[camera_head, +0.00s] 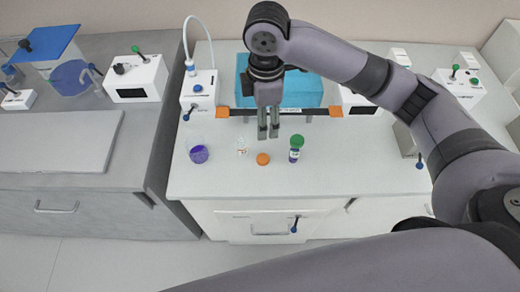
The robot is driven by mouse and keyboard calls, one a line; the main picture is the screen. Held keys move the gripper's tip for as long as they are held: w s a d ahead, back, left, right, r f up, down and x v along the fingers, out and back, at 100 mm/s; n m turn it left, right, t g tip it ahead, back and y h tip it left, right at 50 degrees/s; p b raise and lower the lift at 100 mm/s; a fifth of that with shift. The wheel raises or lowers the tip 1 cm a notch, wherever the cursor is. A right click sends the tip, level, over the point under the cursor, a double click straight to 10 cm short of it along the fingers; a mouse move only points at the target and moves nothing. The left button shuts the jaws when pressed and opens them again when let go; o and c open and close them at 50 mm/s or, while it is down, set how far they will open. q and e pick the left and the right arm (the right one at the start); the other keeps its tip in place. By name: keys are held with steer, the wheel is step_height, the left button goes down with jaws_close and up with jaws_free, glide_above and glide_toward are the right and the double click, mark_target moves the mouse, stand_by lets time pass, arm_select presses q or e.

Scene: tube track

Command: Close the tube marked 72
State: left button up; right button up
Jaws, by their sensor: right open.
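A small tube with purple content and a green cap (295,147) stands upright on the white counter; it bears a label too small to read. A clear, open-looking tube (242,148) with a small marking stands to its left; I cannot read the number. An orange cap (262,159) lies on the counter between them, and a purple round cap or cup (199,154) is at the left. My right gripper (268,134) points down, open and empty, with its fingers close together, above or behind the orange cap. My left gripper is not in view.
The white counter (350,170) is clear to the right of the tubes. Behind the gripper are a teal box (300,92) and an orange-ended bar (222,113). A white device with a hose (198,90) stands at back left.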

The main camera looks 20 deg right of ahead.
steer(key=p, duration=0.1)
glide_above(263, 158)
steer(key=f, duration=1.2)
steer(key=shift+s, duration=0.3)
steer(key=shift+f, duration=0.1)
steer(key=shift+f, duration=0.4)
steer(key=f, duration=0.3)
steer(key=f+p, duration=0.1)
steer(key=shift+w+f, duration=0.15)
steer(key=shift+w, duration=0.1)
steer(key=shift+c, duration=0.5)
steer(key=c, duration=0.7)
